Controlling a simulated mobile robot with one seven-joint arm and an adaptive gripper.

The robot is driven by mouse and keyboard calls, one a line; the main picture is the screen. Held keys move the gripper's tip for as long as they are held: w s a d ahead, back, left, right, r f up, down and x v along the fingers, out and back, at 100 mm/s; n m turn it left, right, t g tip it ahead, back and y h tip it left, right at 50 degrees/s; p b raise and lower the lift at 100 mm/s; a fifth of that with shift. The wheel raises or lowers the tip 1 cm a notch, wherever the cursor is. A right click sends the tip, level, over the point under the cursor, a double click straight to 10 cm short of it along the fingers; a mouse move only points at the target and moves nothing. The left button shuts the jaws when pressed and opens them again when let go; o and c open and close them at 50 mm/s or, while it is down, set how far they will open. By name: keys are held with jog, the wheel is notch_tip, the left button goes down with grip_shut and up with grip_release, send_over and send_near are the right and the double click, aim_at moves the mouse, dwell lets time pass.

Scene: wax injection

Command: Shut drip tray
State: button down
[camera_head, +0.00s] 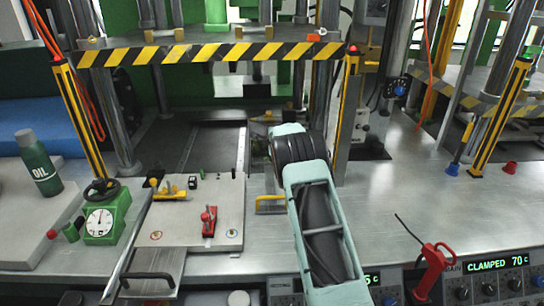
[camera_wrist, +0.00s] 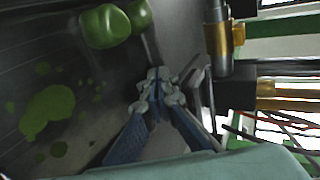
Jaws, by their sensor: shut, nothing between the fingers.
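In the wrist view a dark surface (camera_wrist: 85,95) carries green splashes and two green lumps (camera_wrist: 104,26); I cannot tell whether it is the drip tray. In the head view a metal slide with a black handle (camera_head: 148,281) sticks out at the bench front, lower left. A yellow handle (camera_head: 271,203) lies on the bench just left of my arm. My gripper (camera_wrist: 160,78) is shut and empty, over the dark surface and beside a brass-and-steel fitting (camera_wrist: 217,38). In the head view my own arm hides most of it.
A pale plate (camera_head: 180,225) with red and yellow clamps lies left of my arm. A green dial gauge (camera_head: 104,218) and an oil bottle (camera_head: 38,162) stand further left. A striped press plate (camera_head: 200,51) is overhead. The bench right of my arm is mostly clear, with a red-handled tool (camera_head: 432,265) in front.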

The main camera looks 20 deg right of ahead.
jog(key=shift+w+d+p, duration=0.2)
jog(key=shift+w+p, duration=0.75)
jog(key=shift+p, duration=0.15)
jog(key=shift+w+d+p, duration=0.2)
jog(key=shift+w+p, duration=0.7)
jog(key=shift+p, duration=0.2)
jog(key=shift+f, duration=0.1)
